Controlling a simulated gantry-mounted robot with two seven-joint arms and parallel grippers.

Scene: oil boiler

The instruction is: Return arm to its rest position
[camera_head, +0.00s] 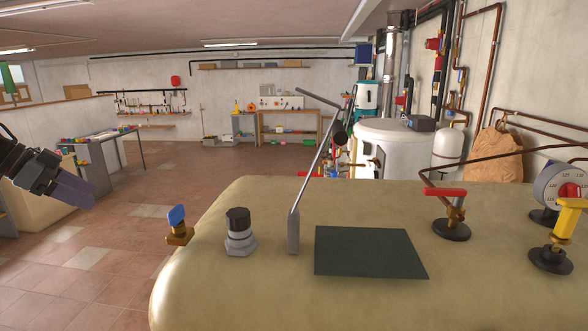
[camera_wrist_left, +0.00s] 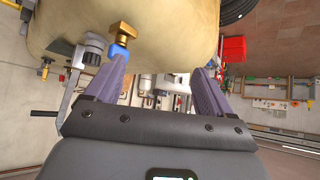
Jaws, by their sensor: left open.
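My left gripper (camera_head: 78,190) reaches in from the left edge in the head view, in the air left of the tan oil tank (camera_head: 270,290). It is empty and apart from the tank. In the left wrist view its two purple fingers (camera_wrist_left: 158,82) are spread apart. The blue-handled brass valve (camera_head: 177,225) stands at the tank's left end. It also shows in the left wrist view (camera_wrist_left: 122,45), by the tip of the left finger in the picture. My right gripper is in neither view.
On the tank stand a black-capped fitting (camera_head: 239,231), an upright grey lever (camera_head: 293,230), a red-handled valve (camera_head: 451,215), a yellow-handled valve (camera_head: 558,235) and a round gauge (camera_head: 558,188). A workbench (camera_head: 100,150) stands at the left. The tiled floor between is clear.

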